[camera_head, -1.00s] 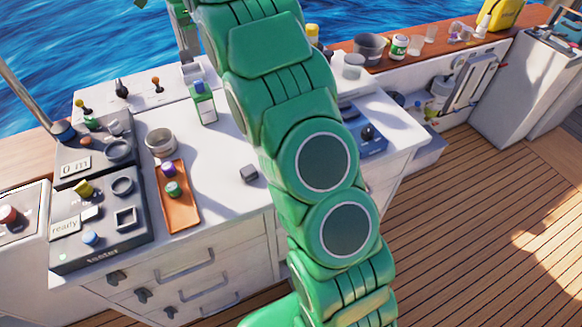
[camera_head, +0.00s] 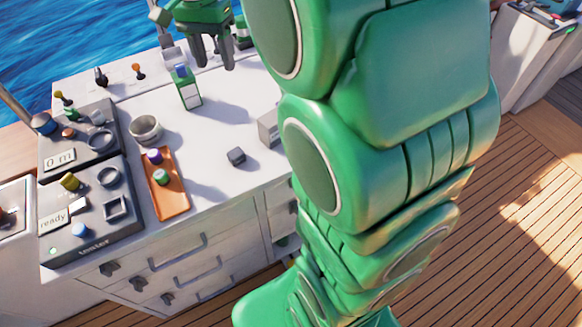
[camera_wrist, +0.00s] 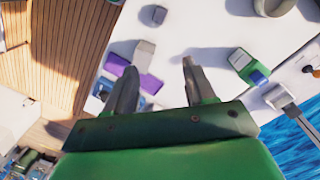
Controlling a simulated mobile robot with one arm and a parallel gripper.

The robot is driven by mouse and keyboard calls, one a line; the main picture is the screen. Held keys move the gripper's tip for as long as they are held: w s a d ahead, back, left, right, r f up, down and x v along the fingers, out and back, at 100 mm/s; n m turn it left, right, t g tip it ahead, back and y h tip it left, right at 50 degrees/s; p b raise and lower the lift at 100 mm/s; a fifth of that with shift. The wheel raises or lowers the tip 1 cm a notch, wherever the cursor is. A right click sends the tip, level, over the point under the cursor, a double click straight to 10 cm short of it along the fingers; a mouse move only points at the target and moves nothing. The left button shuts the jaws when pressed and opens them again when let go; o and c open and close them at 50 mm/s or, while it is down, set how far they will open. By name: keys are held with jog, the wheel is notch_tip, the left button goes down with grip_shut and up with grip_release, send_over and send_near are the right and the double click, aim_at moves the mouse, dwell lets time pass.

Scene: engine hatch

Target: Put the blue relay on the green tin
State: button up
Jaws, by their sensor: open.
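My gripper (camera_head: 214,67) is open and empty, above the back of the white worktop, behind and right of a green bottle with a blue cap (camera_head: 188,90). I cannot tell whether this block is the blue relay. A small green round piece (camera_head: 161,177) lies on the orange tray; I cannot tell whether it is the green tin. No piece is clearly the blue relay. My arm hides the worktop's right part.
A purple piece (camera_head: 154,156) shares the orange tray (camera_head: 172,204). A metal bowl (camera_head: 145,128), a dark cube (camera_head: 236,156) and a grey block (camera_head: 268,128) stand on the worktop. The tester panel (camera_head: 90,215) is at left. Clear worktop lies between bottle and cube.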

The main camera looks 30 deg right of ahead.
jog(key=s+f+n, duration=0.3)
jog(key=s, duration=0.6)
jog(key=s+d+f+n, duration=0.1)
jog(key=s+f+n, duration=0.2)
jog(key=s, duration=0.7)
jog(key=s+f+n, duration=0.2)
jog(key=s+n, duration=0.1)
jog(key=s, duration=0.7)
jog(key=shift+d+f+g, duration=0.15)
jog(key=shift+f+g, duration=0.25)
